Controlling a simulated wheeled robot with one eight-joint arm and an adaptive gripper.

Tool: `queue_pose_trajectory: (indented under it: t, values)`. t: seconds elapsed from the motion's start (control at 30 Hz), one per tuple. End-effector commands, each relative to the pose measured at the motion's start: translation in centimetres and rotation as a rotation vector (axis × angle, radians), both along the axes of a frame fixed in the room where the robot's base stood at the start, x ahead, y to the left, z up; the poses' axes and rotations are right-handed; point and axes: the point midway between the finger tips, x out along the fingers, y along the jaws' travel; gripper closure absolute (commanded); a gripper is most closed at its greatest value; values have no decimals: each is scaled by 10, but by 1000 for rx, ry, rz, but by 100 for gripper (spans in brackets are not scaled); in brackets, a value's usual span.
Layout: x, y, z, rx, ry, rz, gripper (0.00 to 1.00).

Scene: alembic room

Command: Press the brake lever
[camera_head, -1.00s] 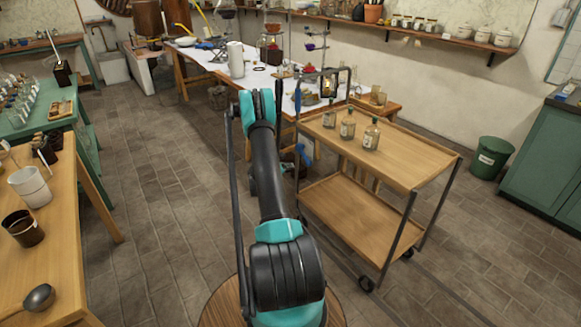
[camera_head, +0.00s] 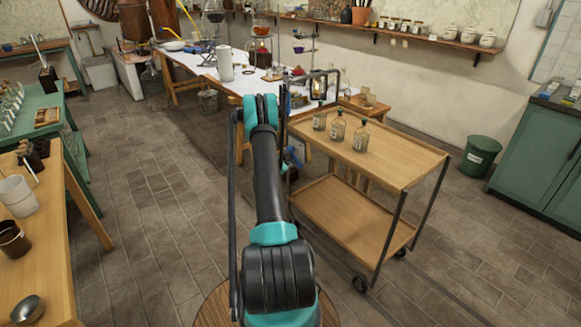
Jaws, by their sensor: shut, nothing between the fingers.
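A wooden two-shelf trolley (camera_head: 400,160) with dark metal legs and a dark frame handle stands right of my arm.
Several glass bottles (camera_head: 337,129) stand on the trolley's top. A white worktable (camera_head: 205,72) with glassware lies behind. A wooden table (camera_head: 45,240) is at left, a green bin (camera_head: 481,155) at right. Tiled floor is open between the left table and my arm.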

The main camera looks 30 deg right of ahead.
Motion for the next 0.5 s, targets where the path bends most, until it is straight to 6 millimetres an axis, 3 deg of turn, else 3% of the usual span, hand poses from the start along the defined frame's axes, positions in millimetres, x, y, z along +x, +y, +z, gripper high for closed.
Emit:
queue_pose_trajectory:
  t: [0.5]
  values:
    - [0,0,3,-4,52,0,100]
